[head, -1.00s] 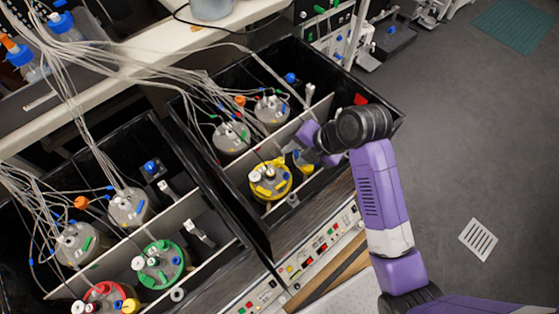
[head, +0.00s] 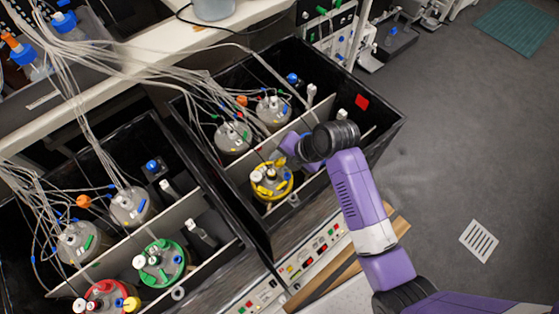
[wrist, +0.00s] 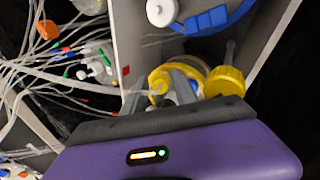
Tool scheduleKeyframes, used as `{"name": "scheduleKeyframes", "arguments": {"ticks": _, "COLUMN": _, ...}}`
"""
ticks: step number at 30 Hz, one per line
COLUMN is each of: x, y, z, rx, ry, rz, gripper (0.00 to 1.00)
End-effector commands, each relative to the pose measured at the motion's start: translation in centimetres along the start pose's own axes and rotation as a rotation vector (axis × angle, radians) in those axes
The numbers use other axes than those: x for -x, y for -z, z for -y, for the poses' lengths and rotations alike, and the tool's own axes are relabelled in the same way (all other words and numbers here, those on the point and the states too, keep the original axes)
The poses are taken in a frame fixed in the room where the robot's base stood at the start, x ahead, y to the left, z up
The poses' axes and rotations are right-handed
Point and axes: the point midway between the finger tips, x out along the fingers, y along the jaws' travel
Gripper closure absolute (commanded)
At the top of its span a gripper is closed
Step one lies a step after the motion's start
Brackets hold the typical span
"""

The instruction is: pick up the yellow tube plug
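In the wrist view a yellow ribbed cap or plug (wrist: 225,82) is close in front of my gripper (wrist: 183,92), right of centre. A larger round yellow part (wrist: 165,78) is beside it to the left, partly covered by grey finger parts. I cannot tell which yellow piece is the tube plug, or whether the fingers touch either. In the head view my gripper (head: 290,146) is low over the right black box, just above and right of the yellow-ringed vessel (head: 270,182). The finger opening is not clear, and the arm hides what is under the wrist.
The black box (head: 385,135) has a light divider (head: 322,108) near the gripper. Grey-topped vessels (head: 233,135) with tubes stand on its other side. A second box holds green-ringed (head: 165,262) and red-ringed (head: 103,296) vessels. Open floor (head: 450,150) lies to the right.

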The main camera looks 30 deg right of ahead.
Motion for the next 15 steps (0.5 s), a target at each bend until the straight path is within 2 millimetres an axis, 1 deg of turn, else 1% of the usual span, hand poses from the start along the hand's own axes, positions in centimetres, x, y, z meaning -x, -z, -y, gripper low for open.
{"name": "scheduleKeyframes", "arguments": {"ticks": 2, "x": 0.02, "y": 0.00, "z": 0.00, "rx": 0.000, "ry": 0.000, "rz": 0.000, "gripper": 0.68}}
{"name": "scheduleKeyframes", "arguments": {"ticks": 6, "x": 0.03, "y": 0.00, "z": 0.01, "rx": 0.000, "ry": 0.000, "rz": 0.000, "gripper": 0.96}}
{"name": "scheduleKeyframes", "arguments": {"ticks": 7, "x": 0.03, "y": 0.00, "z": 0.01, "rx": 0.000, "ry": 0.000, "rz": 0.000, "gripper": 1.00}}
{"name": "scheduleKeyframes", "arguments": {"ticks": 15, "x": 0.04, "y": 0.01, "z": 0.02, "rx": 0.000, "ry": 0.000, "rz": 0.000, "gripper": 1.00}}
